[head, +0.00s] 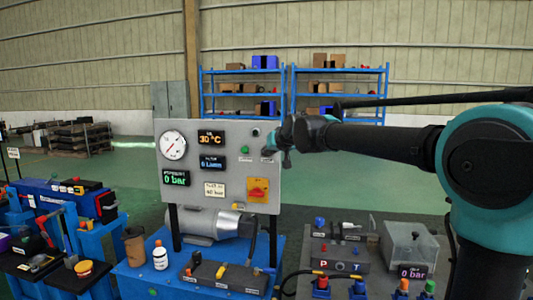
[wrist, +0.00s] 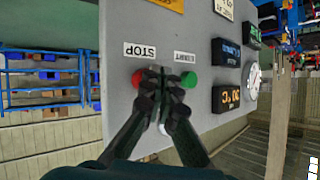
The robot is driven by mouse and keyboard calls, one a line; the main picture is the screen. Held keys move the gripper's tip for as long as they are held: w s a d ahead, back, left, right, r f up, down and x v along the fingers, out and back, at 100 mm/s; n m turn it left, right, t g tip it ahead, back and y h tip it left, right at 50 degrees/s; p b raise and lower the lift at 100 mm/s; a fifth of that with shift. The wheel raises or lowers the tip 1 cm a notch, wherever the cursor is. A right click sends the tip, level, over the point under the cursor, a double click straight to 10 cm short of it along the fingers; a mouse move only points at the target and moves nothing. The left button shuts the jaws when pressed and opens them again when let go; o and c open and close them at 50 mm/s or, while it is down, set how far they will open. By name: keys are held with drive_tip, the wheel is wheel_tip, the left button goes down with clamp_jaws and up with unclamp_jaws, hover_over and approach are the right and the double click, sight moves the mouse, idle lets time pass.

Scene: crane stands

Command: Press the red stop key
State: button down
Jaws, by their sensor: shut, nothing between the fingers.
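The red stop key (wrist: 137,78) is a round button on a grey control panel (wrist: 118,120), beside a white STOP label (wrist: 140,50). A green start key (wrist: 189,79) is to its right in the wrist view, by a START label (wrist: 186,57). My gripper (wrist: 160,74) is shut and empty, its fingertips between the two keys in that view and partly covering the red key's edge. I cannot tell whether it touches the panel. In the head view my gripper (head: 281,145) is at the panel's right edge, and I cannot make out the red key there.
The panel carries a round gauge (head: 173,145), several lit displays and a red-and-yellow switch (head: 258,189). A blue bench (head: 133,280) below holds a white bottle (head: 160,256). A grey stand with another small panel (head: 342,254) is at the right. Blue shelves (head: 238,105) stand behind.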

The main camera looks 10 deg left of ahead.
drive_tip(key=shift+s, duration=0.25)
drive_tip(key=s, duration=0.5)
idle(0.5)
idle(0.4)
